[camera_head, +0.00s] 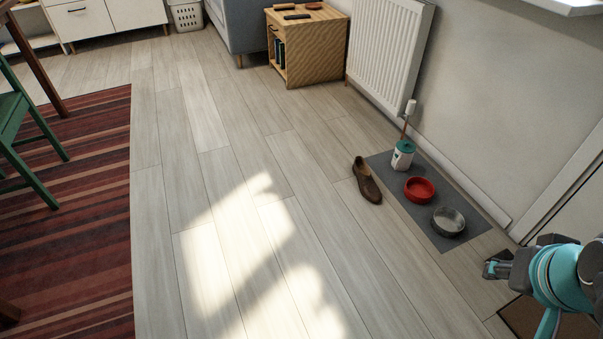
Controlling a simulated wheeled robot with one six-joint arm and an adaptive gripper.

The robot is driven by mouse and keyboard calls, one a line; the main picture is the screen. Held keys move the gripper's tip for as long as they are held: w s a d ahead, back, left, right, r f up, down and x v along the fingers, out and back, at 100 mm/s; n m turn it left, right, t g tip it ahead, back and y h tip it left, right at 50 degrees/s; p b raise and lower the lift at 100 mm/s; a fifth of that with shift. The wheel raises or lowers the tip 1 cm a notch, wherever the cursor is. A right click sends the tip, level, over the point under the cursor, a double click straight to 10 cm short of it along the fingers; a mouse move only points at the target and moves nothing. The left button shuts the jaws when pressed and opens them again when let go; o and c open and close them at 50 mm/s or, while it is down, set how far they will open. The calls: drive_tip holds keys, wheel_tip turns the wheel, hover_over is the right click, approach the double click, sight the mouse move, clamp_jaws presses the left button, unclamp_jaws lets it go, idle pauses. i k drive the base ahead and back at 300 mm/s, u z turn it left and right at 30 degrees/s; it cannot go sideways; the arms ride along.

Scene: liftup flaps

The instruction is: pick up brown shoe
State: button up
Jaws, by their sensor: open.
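The brown shoe (367,181) lies on the wooden floor, right of the middle of the head view. It is beside the left edge of a grey mat (436,240), with its toe end toward the viewer. My gripper (488,268) is at the lower right, open and empty. It is well apart from the shoe, to its lower right in the picture. Part of the gripper is hidden by its own links.
On the mat stand a white and teal container (403,155), a red bowl (419,189) and a metal bowl (448,221). A radiator (388,50) and wooden cabinet (306,45) stand behind. A striped rug (75,215) and green chair (15,115) are left. The middle floor is clear.

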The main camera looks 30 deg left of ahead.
sight(368, 187)
drive_tip(key=u, duration=0.35)
drive_tip(key=i, duration=0.3)
drive_tip(key=k, duration=0.35)
drive_tip(key=u, duration=1.75)
drive_tip(key=i, duration=1.1)
drive_tip(key=z, duration=1.05)
drive_tip(key=i, duration=0.75)
drive_tip(key=z, duration=0.7)
